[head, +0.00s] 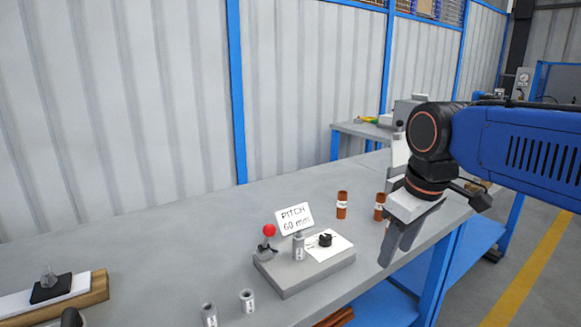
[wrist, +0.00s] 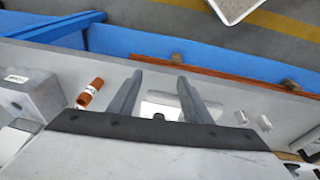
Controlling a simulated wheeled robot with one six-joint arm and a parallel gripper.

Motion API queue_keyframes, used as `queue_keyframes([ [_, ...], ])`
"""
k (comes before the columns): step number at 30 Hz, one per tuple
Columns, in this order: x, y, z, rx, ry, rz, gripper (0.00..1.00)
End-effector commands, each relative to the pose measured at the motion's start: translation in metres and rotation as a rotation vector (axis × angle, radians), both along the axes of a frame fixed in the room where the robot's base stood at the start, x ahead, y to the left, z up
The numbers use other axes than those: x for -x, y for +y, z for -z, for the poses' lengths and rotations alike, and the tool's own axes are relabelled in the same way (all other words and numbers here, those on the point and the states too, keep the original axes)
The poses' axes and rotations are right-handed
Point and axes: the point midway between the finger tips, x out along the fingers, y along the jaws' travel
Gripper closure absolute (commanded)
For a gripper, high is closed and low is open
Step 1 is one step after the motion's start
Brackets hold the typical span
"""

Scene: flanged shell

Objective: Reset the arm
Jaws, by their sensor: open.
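My blue arm reaches in from the right in the head view. My gripper (head: 398,245) points down over the table's right front edge, its two fingers apart with nothing seen between them. In the wrist view my gripper (wrist: 160,82) shows two separate fingers with the bench and a pale patch beyond them. The arm hides part of the bench behind it.
The grey bench (head: 190,225) holds a block (head: 300,275) with a red-knobbed lever (head: 269,231) and a "PITCH 60 mm" sign (head: 295,218). Brown cylinders (head: 342,205) stand behind it, near my gripper; grey cylinders (head: 247,300) stand in front. The bench's left middle is clear.

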Motion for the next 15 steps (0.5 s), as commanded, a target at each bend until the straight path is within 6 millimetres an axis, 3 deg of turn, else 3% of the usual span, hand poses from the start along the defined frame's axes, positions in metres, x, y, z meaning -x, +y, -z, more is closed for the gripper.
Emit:
queue_keyframes([
  [6,0.049,-0.044,0.056,-0.059,-0.069,0.271,0.55],
  [15,0.096,-0.075,0.122,-0.128,-0.146,0.545,0.55],
])
